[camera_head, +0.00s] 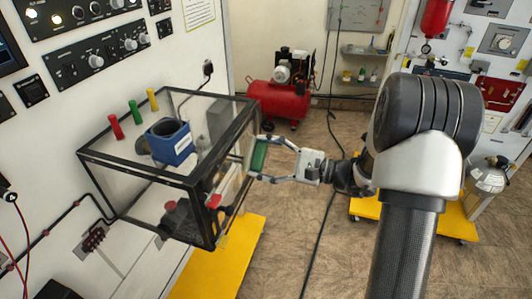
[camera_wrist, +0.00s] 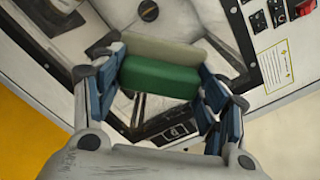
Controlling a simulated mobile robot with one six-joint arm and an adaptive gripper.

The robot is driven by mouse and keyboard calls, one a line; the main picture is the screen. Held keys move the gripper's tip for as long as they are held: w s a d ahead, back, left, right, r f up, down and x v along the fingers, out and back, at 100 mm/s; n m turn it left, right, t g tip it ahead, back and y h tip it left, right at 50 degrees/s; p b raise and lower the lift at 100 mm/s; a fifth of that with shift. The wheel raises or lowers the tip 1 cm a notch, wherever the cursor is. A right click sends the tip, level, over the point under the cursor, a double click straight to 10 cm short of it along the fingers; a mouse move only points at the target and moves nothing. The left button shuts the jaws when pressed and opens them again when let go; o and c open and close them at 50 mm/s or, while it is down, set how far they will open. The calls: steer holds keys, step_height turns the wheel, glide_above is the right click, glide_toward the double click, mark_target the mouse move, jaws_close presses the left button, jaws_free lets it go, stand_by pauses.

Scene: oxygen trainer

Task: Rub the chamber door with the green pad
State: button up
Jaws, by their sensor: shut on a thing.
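The green pad (camera_head: 259,156) is held between the fingers of my gripper (camera_head: 262,157), close to the right side of the chamber. In the wrist view the pad (camera_wrist: 158,75) is a green block with a paler layer on its far face, and the gripper fingers (camera_wrist: 160,80) close on its two ends. The chamber is a clear box with a black frame, and its door (camera_head: 230,165) is the clear panel on the right side, facing my gripper. Whether the pad touches the door or stands just off it, I cannot tell.
A yellow base (camera_head: 225,262) lies below the chamber. A red compressor (camera_head: 283,98) stands at the back. A black cable crosses the open floor (camera_head: 300,215).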

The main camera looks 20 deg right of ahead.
steer(key=shift+s+a+b, duration=0.2)
steer(key=shift+s+a, duration=0.55)
steer(key=shift+s, duration=0.3)
steer(key=shift+s+a+b, duration=0.15)
steer(key=shift+s+a, duration=0.65)
steer(key=shift+s, duration=0.25)
steer(key=shift+s+a+b, duration=0.2)
steer(key=shift+s+a, duration=0.55)
steer(key=shift+s, duration=0.3)
steer(key=shift+v, duration=3)
steer(key=shift+d, duration=0.1)
steer(key=shift+v, duration=1.4)
